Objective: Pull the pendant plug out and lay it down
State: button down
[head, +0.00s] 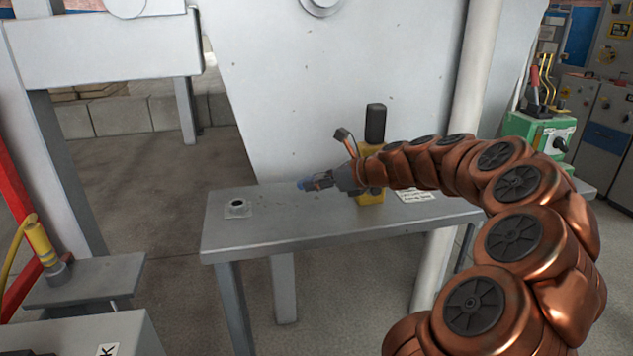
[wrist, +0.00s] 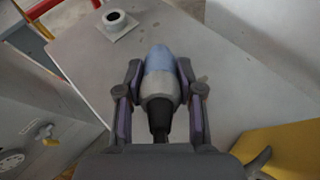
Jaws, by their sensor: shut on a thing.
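My gripper (head: 318,182) is shut on a plug with a blue front, a grey body and a black rear sleeve. In the wrist view the plug (wrist: 160,88) lies lengthwise between the two fingers of my gripper (wrist: 160,70), its blue end pointing away from my palm. In the head view the blue end of the plug (head: 302,185) points left, over the grey table. The plug is apart from the round socket (head: 237,205), which sits on a square plate at the table's left end. The socket also shows in the wrist view (wrist: 116,20). Whether the plug touches the table is unclear.
The grey table (head: 270,238) has bare top around the socket. A yellow box (head: 369,193) with a black top stands behind my wrist, with a label (head: 415,196) to its right. A yellow connector (head: 40,243) stands at far left. A pale pillar (head: 470,85) rises behind.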

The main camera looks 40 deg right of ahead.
jog(key=shift+a+f+b, duration=0.1)
jog(key=shift+f+b, duration=2.15)
jog(key=shift+f, duration=0.45)
jog(key=c, duration=0.7)
grip_release()
jog(key=shift+o, duration=0.2)
jog(key=v, duration=1.2)
jog(key=shift+a, duration=0.1)
